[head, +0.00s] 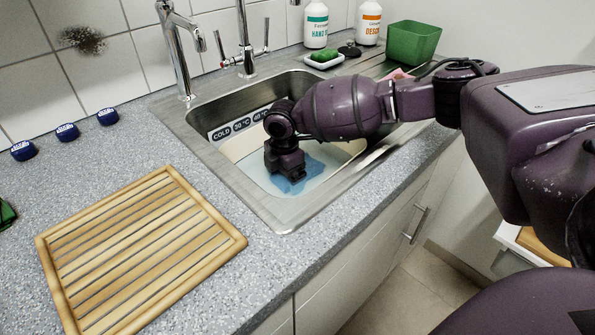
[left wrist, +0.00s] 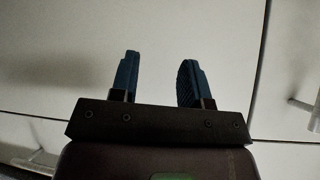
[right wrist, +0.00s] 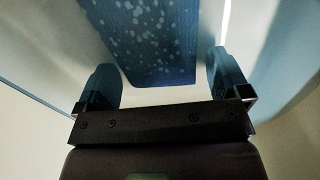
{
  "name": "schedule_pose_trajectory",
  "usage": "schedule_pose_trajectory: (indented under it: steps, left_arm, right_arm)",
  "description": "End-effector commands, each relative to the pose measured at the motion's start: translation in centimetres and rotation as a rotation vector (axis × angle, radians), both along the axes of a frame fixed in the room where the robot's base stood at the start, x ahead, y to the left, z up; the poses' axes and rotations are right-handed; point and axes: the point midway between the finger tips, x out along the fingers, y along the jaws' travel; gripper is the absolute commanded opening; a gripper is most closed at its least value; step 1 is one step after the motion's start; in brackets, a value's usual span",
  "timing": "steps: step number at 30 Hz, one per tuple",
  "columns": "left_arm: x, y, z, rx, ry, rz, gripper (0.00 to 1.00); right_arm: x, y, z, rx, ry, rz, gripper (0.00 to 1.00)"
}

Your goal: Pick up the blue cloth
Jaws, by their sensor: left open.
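The blue cloth (head: 312,171) lies in the pale basin inside the sink, partly hidden by my right gripper (head: 288,177), which points down over it. In the right wrist view, a blue, white-speckled piece that looks like the cloth (right wrist: 152,45) shows between and beyond the fingers of my right gripper (right wrist: 165,85). Those fingers are wide apart, and I see neither closed on it. My left gripper (left wrist: 157,78) is open and empty in front of a pale cabinet front. It is not in the head view.
The steel sink rim (head: 262,213) surrounds the basin, with a tap (head: 180,50) behind. A label strip (head: 240,122) marks temperatures. A slatted wooden board (head: 140,250) lies left of the sink. Bottles and a green tub (head: 412,43) stand behind.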

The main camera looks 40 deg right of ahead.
Motion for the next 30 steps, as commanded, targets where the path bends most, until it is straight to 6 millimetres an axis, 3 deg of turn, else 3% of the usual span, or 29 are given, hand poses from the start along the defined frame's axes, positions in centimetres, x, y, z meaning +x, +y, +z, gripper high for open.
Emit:
schedule_pose_trajectory:
  steps: [1,7,11,20,26,30]
  left_arm:
    - [0.0,0.0,0.0,0.001,0.001,-0.001,0.43]
    - [-0.1,0.1,-0.2,0.002,0.006,0.000,0.43]
    - [-0.2,0.1,-0.3,0.002,0.007,0.000,0.43]
    - [-0.2,0.1,-0.1,0.001,0.005,0.003,0.43]
    - [0.0,0.2,0.8,-0.010,-0.005,0.014,0.43]
    - [-0.1,0.4,1.0,-0.019,0.002,0.027,0.43]
  right_arm:
    - [0.0,0.0,0.0,0.000,0.001,0.000,0.86]
    - [0.0,0.0,-0.1,0.000,0.001,0.000,0.56]
    - [0.0,0.0,-0.1,0.000,0.002,0.000,0.49]
    - [0.0,0.0,0.5,0.000,0.000,0.000,0.49]
    - [0.0,0.0,3.8,0.000,-0.007,-0.001,0.49]
    - [0.1,0.0,7.5,0.001,-0.012,0.000,0.49]
